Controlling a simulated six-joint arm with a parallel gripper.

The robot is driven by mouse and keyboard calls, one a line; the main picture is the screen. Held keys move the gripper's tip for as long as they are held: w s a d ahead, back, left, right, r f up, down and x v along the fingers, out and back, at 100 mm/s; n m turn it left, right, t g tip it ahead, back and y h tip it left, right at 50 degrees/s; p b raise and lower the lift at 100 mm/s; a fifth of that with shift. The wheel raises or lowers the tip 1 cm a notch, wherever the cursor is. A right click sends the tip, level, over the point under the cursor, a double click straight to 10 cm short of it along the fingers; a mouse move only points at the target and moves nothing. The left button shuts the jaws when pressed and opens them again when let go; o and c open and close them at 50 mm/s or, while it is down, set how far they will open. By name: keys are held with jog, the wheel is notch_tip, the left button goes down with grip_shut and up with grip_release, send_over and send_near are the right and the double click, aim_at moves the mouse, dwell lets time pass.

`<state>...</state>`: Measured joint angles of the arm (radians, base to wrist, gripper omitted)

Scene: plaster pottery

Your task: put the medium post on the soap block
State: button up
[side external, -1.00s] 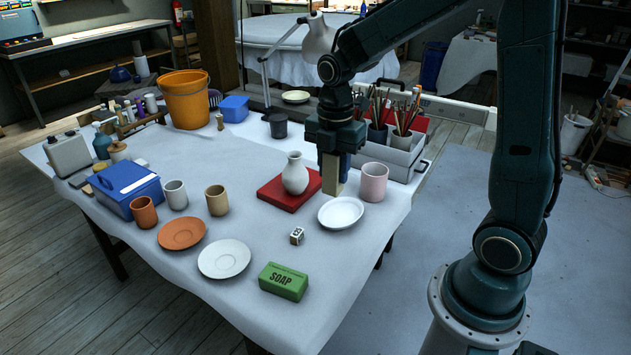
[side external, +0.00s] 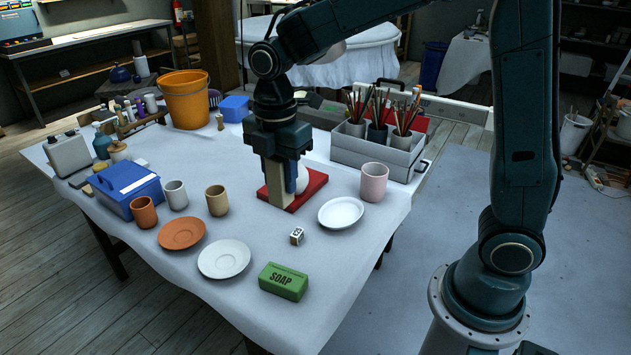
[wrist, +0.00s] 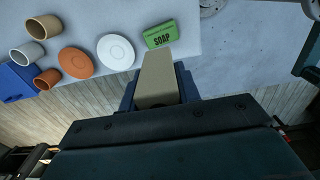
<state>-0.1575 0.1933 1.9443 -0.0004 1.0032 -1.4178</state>
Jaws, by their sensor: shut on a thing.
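My gripper (side external: 280,178) is shut on a beige rectangular post (side external: 279,186), which hangs upright below the jaws. In the side view the post is in front of the red block (side external: 309,187) and the white vase (side external: 302,178), and hides part of both. Whether it touches them cannot be told. The post also shows in the wrist view (wrist: 157,78), pointing away from the camera. The green soap block (side external: 283,281), marked SOAP, lies at the table's front edge, to the right of the white saucer. It also shows in the wrist view (wrist: 160,34), beyond the post's end.
A small white block with dark marks (side external: 297,236) lies between my gripper and the soap block. A white plate (side external: 341,213), pink cup (side external: 373,182), white saucer (side external: 224,259), and terracotta saucer (side external: 182,233) stand around. The cloth left of the soap block's far side is bare.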

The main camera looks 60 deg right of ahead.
jog(key=shift+a+r, duration=0.3)
jog(key=shift+a, duration=0.5)
jog(key=shift+f, duration=0.15)
send_over(283, 276)
notch_tip(283, 276, down, 16)
jog(key=shift+f, duration=0.15)
jog(key=shift+f, duration=1.75)
jog(key=shift+f, duration=0.15)
jog(key=o, duration=1.1)
